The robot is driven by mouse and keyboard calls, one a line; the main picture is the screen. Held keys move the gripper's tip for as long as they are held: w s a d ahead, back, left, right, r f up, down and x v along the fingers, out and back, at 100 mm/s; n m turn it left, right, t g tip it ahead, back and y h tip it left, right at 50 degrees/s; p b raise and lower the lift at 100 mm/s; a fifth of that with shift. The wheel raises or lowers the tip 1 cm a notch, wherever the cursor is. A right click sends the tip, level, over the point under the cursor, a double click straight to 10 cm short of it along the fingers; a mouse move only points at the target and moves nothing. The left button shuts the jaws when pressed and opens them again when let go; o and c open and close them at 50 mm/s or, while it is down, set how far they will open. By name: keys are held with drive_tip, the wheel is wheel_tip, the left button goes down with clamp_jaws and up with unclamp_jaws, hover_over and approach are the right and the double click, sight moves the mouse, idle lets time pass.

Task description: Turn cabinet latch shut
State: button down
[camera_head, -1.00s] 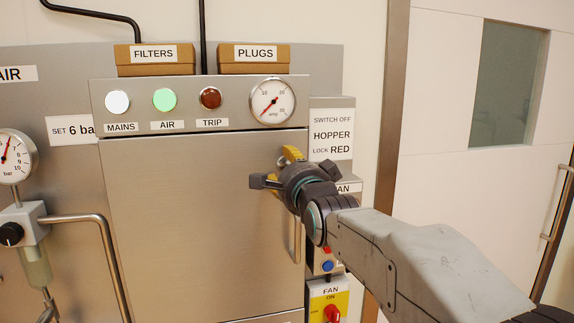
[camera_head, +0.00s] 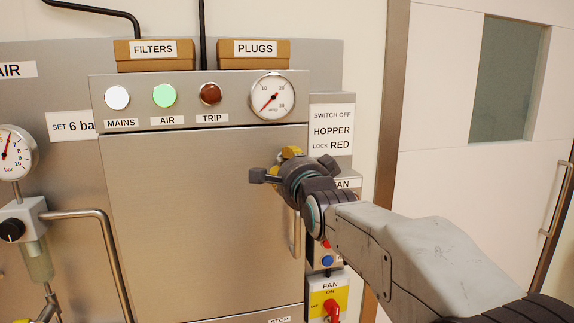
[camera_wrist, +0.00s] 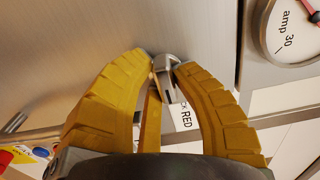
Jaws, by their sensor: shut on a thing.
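The cabinet door (camera_head: 190,220) is a brushed steel panel and looks flush with its frame. The latch (camera_wrist: 167,75) is a small grey metal piece near the door's right edge, seen between the yellow fingers in the wrist view. My gripper (camera_wrist: 164,72) is shut on the latch, a finger on each side of it. In the head view my gripper (camera_head: 288,154) is at the door's upper right, and its dark body hides the latch there. The door handle (camera_head: 295,235) is a vertical bar just below my gripper.
An ammeter (camera_head: 272,97) and a row of lamps sit above the door. A hopper notice (camera_head: 331,130) is to the right. The red fan switch (camera_head: 332,309) is low on the right. A bent pipe (camera_head: 105,255) stands out at the left.

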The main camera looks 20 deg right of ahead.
drive_tip(key=shift+f+n+b, duration=0.1)
drive_tip(key=shift+n+b, duration=0.2)
drive_tip(key=shift+b, duration=0.15)
drive_tip(key=n+b, duration=0.1)
drive_tip(key=b, duration=0.1)
drive_tip(key=n+b, duration=0.1)
drive_tip(key=b, duration=0.1)
drive_tip(key=shift+d+f+n+b, duration=0.1)
drive_tip(key=shift+f+n+b, duration=0.2)
drive_tip(key=shift+n, duration=0.1)
drive_tip(key=n+b, duration=0.1)
drive_tip(key=b, duration=0.1)
drive_tip(key=n+b, duration=0.2)
drive_tip(key=b, duration=0.1)
drive_tip(key=shift+r+n, duration=0.2)
drive_tip(key=shift+n, duration=0.1)
drive_tip(key=n, duration=0.1)
drive_tip(key=n+b, duration=0.1)
drive_tip(key=n, duration=0.1)
drive_tip(key=n+b, duration=0.1)
drive_tip(key=n, duration=0.1)
drive_tip(key=shift+d+r, duration=0.1)
drive_tip(key=shift+r, duration=0.25)
drive_tip(key=n, duration=0.5)
drive_tip(key=shift+r+n, duration=0.2)
drive_tip(key=shift+n, duration=0.2)
drive_tip(key=c, duration=1)
unclamp_jaws()
drive_tip(key=shift+f, duration=0.1)
drive_tip(key=s, duration=1.2)
